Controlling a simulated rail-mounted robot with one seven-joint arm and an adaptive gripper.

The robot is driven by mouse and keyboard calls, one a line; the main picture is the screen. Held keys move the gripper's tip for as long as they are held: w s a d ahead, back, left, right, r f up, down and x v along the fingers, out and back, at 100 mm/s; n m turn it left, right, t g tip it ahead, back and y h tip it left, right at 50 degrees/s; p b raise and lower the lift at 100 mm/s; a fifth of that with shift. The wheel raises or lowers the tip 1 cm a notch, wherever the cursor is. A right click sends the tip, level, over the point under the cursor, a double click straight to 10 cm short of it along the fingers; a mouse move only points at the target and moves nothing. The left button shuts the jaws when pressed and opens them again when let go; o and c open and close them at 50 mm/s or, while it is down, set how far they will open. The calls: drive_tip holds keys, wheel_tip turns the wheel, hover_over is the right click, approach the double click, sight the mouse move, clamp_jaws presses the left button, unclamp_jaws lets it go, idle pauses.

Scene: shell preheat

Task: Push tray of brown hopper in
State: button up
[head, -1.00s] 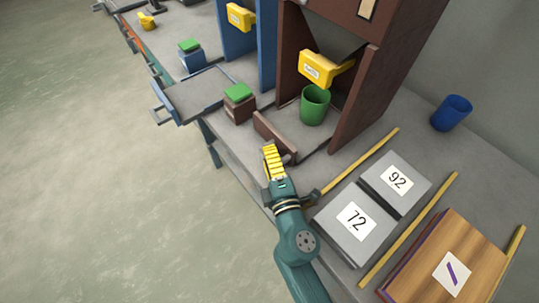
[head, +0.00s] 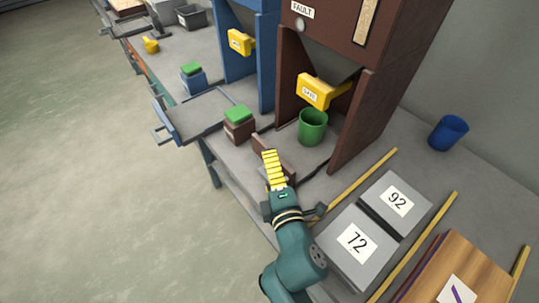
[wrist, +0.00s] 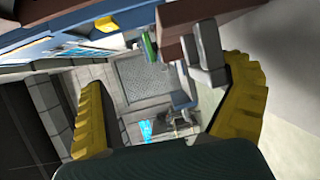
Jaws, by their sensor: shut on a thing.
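The brown hopper (head: 375,75) stands at the back of the bench with a FAULT label. Its tray (head: 300,160) sticks out at the front, with a brown front panel (head: 259,142). A green cup (head: 313,128) stands above the tray, under the yellow block with a label (head: 314,91). My gripper (head: 269,154) is at the front panel and covers its middle. In the wrist view my yellow fingers (wrist: 170,100) are apart, with the tray's grey handle (wrist: 205,50) near the right finger. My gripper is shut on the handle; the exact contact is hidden.
A brown box with a green top (head: 238,124) stands left of the tray. Beyond it, the blue hopper's tray (head: 200,115) is pulled out. Weights marked 72 (head: 340,262) and 92 (head: 380,185) and yellow strips (head: 365,170) lie to the right. A blue cup (head: 448,133) stands behind.

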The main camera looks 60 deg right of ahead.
drive_tip(key=shift+r, duration=0.7)
drive_tip(key=shift+c, duration=0.6)
drive_tip(key=shift+s+a, duration=0.1)
drive_tip(key=shift+a, duration=0.1)
drive_tip(key=shift+c, duration=1.3)
drive_tip(key=shift+o, duration=0.9)
drive_tip(key=shift+v, duration=1.25)
drive_tip(key=shift+s+a+f, duration=0.2)
drive_tip(key=shift+a, duration=0.05)
drive_tip(key=shift+c, duration=0.3)
drive_tip(key=shift+s+a, duration=0.25)
drive_tip(key=shift+s, duration=0.05)
drive_tip(key=shift+c, duration=1.4)
drive_tip(key=shift+s+a+f+b, duration=0.25)
drive_tip(key=shift+s+a+b, duration=0.05)
drive_tip(key=shift+s+a, duration=0.4)
drive_tip(key=shift+s+a+f+b, duration=0.3)
drive_tip(key=shift+s+a, duration=0.3)
drive_tip(key=shift+s, duration=0.15)
drive_tip(key=f+b+v, duration=0.1)
drive_tip(key=b+v, duration=0.2)
drive_tip(key=v, duration=0.7)
